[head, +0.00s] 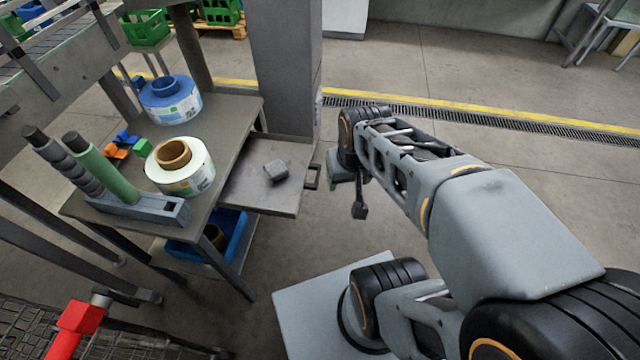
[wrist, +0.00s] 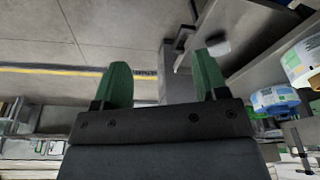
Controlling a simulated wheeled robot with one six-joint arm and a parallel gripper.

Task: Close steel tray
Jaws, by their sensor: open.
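The steel tray (head: 255,196) is a flat grey drawer pulled out from under the table top, to the right of the table. Its bar handle (head: 312,177) is on the right end. In the wrist view the handle (wrist: 182,40) and the tray (wrist: 255,42) show beyond the fingers, towards the upper right.
The table (head: 225,125) bears a blue reel (head: 170,100), a white reel (head: 180,168) and a grey holder with rollers (head: 150,205). A blue bin (head: 225,240) is below. A grey column (head: 285,65) stands behind the tray.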

